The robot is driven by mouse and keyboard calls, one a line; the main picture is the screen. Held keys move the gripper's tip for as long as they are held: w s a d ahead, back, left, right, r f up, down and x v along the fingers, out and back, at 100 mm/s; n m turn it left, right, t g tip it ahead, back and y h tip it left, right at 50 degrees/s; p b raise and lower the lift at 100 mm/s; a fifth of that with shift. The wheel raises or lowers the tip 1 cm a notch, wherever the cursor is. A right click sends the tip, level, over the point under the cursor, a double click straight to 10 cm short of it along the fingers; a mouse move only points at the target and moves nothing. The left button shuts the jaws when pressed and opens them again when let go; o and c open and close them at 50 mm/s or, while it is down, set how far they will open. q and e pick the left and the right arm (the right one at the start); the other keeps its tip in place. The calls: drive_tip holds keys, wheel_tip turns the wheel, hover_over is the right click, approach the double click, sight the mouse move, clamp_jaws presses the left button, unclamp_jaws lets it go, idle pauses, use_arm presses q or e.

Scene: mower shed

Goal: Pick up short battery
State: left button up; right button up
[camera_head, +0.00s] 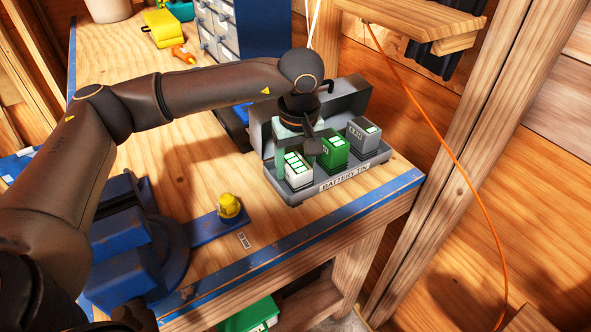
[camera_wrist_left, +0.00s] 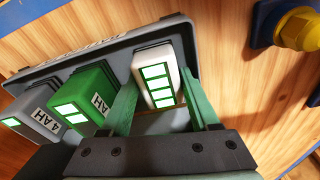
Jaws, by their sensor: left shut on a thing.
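Three batteries stand in a grey tin labelled BATTERY TIN (camera_head: 343,181) on the workbench. A white battery (camera_head: 297,171) with several green bars is at the left, a green battery (camera_head: 334,151) in the middle, and a dark grey battery (camera_head: 362,134) at the right. My left gripper (camera_head: 294,145) reaches down into the tin. In the left wrist view its fingers (camera_wrist_left: 160,103) lie on either side of the white battery (camera_wrist_left: 155,78), shut on it. The green battery (camera_wrist_left: 92,98) and the grey 4 AH battery (camera_wrist_left: 38,122) stand beside it. My right gripper is not in view.
The tin's raised lid (camera_head: 345,100) stands behind the batteries. A yellow knob (camera_head: 228,206) on a blue bar and a blue machine (camera_head: 130,235) are to the left. A drawer cabinet (camera_head: 225,30) stands behind. An orange cord (camera_head: 445,140) hangs at the right.

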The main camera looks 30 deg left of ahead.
use_arm(q)
clamp_jaws()
drive_tip(key=shift+r, duration=0.15)
